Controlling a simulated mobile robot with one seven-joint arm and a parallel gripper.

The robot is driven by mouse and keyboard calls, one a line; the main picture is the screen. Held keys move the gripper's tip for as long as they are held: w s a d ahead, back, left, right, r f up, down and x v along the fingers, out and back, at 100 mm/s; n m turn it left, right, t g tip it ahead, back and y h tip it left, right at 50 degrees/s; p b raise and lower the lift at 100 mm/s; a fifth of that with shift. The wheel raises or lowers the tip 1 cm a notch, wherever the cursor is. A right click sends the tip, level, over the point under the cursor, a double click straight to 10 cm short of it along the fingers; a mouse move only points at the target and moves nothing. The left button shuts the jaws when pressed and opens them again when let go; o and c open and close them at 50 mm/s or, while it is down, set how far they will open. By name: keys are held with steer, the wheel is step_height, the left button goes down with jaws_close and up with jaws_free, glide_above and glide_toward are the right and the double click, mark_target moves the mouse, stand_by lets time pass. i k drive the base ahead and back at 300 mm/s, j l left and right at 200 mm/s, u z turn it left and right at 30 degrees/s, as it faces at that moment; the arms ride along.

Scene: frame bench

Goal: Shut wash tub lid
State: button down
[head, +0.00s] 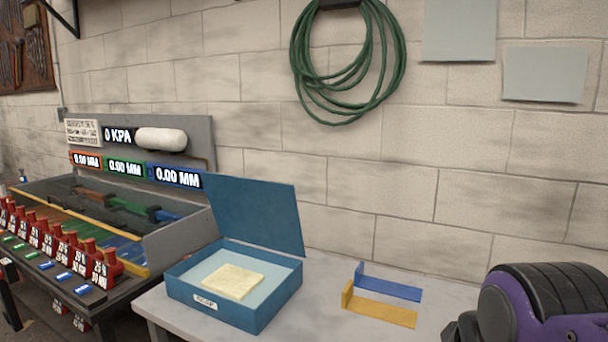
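The wash tub (248,309) is a blue box on the grey bench, with a small white label on its front. Its blue lid (256,213) stands raised and upright along the back edge, so the tub is open. A pale yellow block (232,281) lies inside on the light blue interior. A purple and black part of my arm shows at the lower right, well to the right of the tub. My gripper's fingertips are not visible.
A yellow bracket (382,311) and a blue bracket (392,286) lie on the bench (335,268) right of the tub. A test rig with red valves (67,252) and displays stands close on the left. A green hose (300,62) hangs on the block wall.

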mark_target(264, 214)
steer(key=i+j+z, duration=0.15)
steer(key=j, duration=0.25)
steer(key=j+z, duration=0.1)
steer(key=j, duration=0.35)
steer(key=i+j, duration=0.1)
steer(key=j, duration=0.3)
steer(key=i+j+z, duration=0.1)
steer(key=j, duration=0.35)
steer(key=i+j, duration=0.1)
steer(key=j, duration=0.3)
steer(key=i+j, duration=0.1)
steer(key=j, duration=0.35)
steer(key=z, duration=0.05)
